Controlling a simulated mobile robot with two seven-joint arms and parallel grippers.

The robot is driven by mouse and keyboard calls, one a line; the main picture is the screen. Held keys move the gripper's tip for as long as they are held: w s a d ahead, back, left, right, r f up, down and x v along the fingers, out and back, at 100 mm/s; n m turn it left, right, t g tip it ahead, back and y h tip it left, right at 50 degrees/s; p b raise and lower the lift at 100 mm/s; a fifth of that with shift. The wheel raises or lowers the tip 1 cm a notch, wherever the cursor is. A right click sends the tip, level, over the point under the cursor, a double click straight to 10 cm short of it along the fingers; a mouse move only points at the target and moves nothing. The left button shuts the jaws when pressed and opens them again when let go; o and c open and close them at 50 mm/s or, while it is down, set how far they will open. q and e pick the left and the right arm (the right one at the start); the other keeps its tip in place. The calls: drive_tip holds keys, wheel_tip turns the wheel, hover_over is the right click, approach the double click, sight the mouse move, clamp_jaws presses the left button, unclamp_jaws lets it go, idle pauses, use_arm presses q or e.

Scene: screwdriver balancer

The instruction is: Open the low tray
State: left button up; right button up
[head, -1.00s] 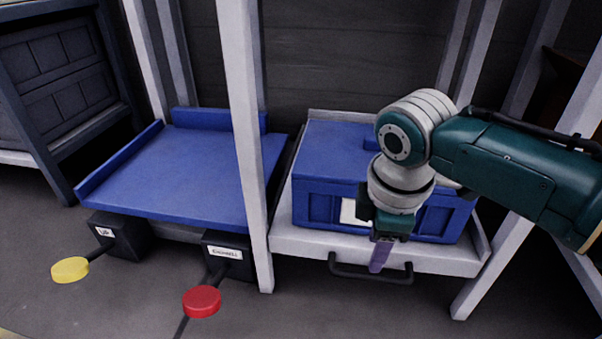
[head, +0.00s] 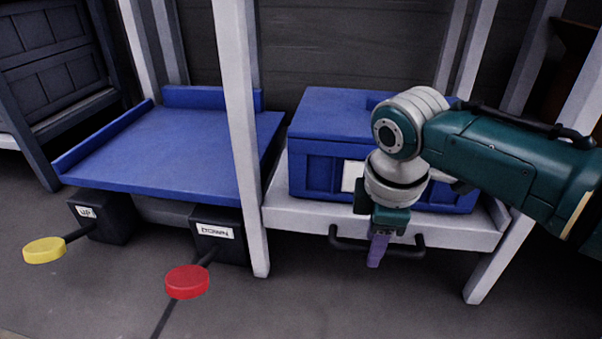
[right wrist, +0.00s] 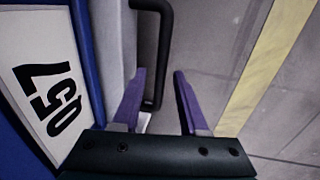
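The low tray (head: 285,218) is a white shelf between white posts, with a dark bar handle (head: 400,252) on its front. A blue crate (head: 320,172) with a white label sits on it. My right gripper (head: 377,252) points down at the middle of the handle, in front of the crate. In the right wrist view, the purple fingers (right wrist: 160,75) are apart. The handle (right wrist: 163,45) runs down into the gap between them, and I see no grip on it. The crate label (right wrist: 50,85) shows at left. My left gripper is out of view.
A blue platform (head: 165,150) stands left of the near post (head: 240,150). Below it are a yellow pedal (head: 44,250) by an UP box and a red pedal (head: 187,282) by a DOWN box. A second white post (head: 490,270) stands at right. Floor in front is clear.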

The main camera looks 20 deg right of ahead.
clamp_jaws()
idle(1.2)
